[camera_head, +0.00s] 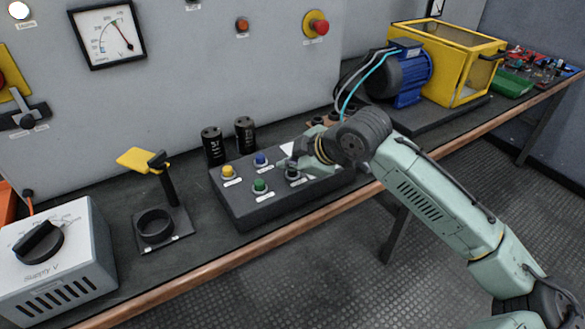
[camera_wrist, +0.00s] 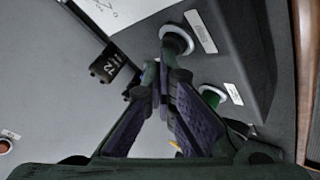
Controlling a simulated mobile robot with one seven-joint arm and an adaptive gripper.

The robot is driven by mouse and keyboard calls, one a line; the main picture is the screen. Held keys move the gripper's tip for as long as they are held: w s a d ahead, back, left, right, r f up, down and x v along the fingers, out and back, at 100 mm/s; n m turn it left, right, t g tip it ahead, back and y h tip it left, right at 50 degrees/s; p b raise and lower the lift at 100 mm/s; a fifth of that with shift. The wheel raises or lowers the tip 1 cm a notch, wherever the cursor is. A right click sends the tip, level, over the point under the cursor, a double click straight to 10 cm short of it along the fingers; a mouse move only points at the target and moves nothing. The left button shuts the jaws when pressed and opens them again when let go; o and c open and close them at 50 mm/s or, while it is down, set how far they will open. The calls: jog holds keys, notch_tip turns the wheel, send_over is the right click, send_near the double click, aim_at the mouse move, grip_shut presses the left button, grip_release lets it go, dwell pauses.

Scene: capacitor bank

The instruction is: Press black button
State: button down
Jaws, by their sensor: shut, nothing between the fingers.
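The black button (camera_head: 292,174) is on the dark sloped button box (camera_head: 290,196), at the right of its cluster of buttons. In the wrist view a dark button (camera_wrist: 176,40) in a pale ring, apparently the black one, is just beyond my fingertips. My gripper (camera_wrist: 163,78) is shut and empty, its fingertips together. In the head view my gripper (camera_head: 300,162) is at the black button and partly covers that area. Whether the tips touch the button cannot be told. A green button (camera_head: 259,186) is to its left; it also shows in the wrist view (camera_wrist: 212,96).
A blue button (camera_head: 261,160) and a yellow button (camera_head: 228,172) share the box. Two black capacitors (camera_head: 213,145) stand behind it. A blue motor (camera_head: 405,75) and yellow case (camera_head: 455,62) are to the right. A black holder (camera_head: 155,226) and power supply (camera_head: 55,260) are left.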

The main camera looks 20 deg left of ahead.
aim_at(290, 174)
jog(key=shift+f, duration=0.2)
dwell(0.4)
jog(key=shift+r+p, duration=1)
jog(key=shift+r, duration=0.35)
notch_tip(290, 174, up, 5)
jog(key=p, duration=0.3)
jog(key=shift+p, duration=0.4)
